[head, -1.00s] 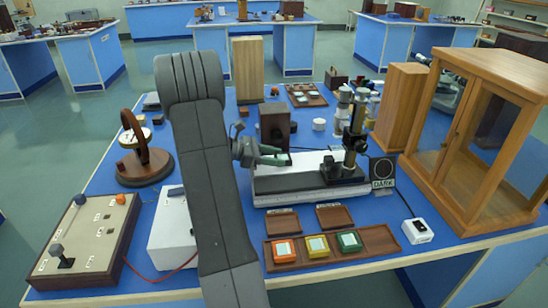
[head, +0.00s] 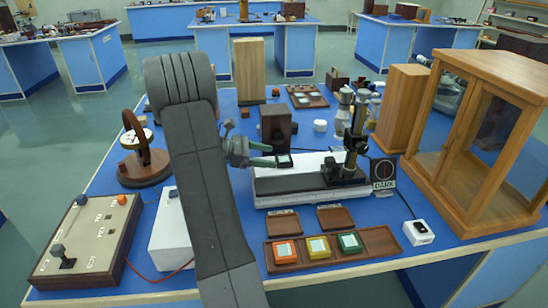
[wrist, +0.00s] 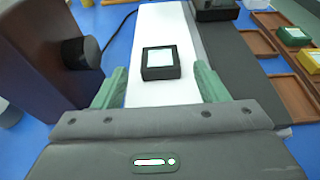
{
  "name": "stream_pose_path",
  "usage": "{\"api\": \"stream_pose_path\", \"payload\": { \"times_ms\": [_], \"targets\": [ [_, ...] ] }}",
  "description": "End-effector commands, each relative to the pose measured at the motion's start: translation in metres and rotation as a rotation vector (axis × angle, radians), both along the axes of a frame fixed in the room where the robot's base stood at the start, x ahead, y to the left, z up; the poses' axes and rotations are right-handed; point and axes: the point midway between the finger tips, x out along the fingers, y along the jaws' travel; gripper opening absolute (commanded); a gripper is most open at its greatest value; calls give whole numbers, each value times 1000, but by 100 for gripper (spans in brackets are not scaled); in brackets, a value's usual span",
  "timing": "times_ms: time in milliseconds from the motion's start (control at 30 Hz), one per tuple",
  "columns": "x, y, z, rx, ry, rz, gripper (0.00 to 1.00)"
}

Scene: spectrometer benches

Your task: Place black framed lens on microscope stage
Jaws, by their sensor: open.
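The black framed lens (wrist: 160,62), a small black square frame around a pale pane, lies flat on the white strip (wrist: 155,25) in the wrist view. In the head view the lens (head: 284,160) is small and dark, near the left end of the white-topped base (head: 305,185). A microscope with a brass post (head: 353,145) stands toward that base's right end. My gripper (head: 270,155) is open just left of the lens. In the wrist view its green fingers (wrist: 162,82) are spread wide, with the lens ahead, between their lines and touching neither.
A dark brown block instrument (head: 275,127) with a black knob stands close behind my gripper. A wooden tray (head: 333,247) with coloured squares lies in front. A round sign block (head: 384,175) and a glazed wooden cabinet (head: 480,130) stand at right.

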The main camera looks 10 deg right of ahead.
Motion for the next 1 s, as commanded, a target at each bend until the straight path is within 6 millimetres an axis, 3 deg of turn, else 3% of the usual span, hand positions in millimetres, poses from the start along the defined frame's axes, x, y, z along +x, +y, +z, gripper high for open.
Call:
{"api": "stream_pose_path", "payload": {
  "times_ms": [200, 400, 1000],
  "targets": [
    [1, 48, 15, 1, -1, 5, 67],
    [1, 75, 23, 1, -1, 2, 67],
    [0, 84, 26, 0, 0, 0, 67]
  ]
}}
